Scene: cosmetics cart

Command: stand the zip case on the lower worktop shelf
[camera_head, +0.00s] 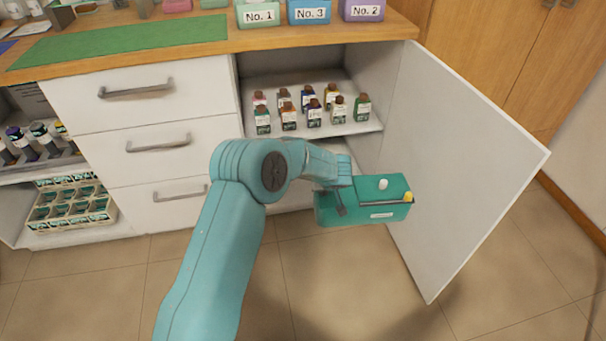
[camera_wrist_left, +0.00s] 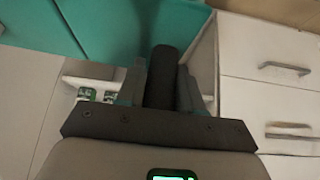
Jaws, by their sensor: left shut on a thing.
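The zip case (camera_head: 340,212) is a teal box with a white label, a white knob and a yellow knob, held in the air in front of the open cupboard. My left gripper (camera_head: 341,200) is shut on it at its left side. In the left wrist view the teal case (camera_wrist_left: 125,25) fills the top left, and a dark rounded grip (camera_wrist_left: 165,72) lies between the fingers of the gripper (camera_wrist_left: 160,85). Below the bottle shelf (camera_head: 355,129), the cupboard's lower level (camera_head: 292,201) is mostly hidden behind my arm and the case. My right gripper is not in view.
An open white door (camera_head: 470,160) stands close to the right of the case. Several small brown-capped bottles (camera_head: 313,112) fill the shelf above. Drawers (camera_head: 150,140) with handles flank the cupboard on the left. The wooden worktop (camera_head: 320,40) carries numbered boxes.

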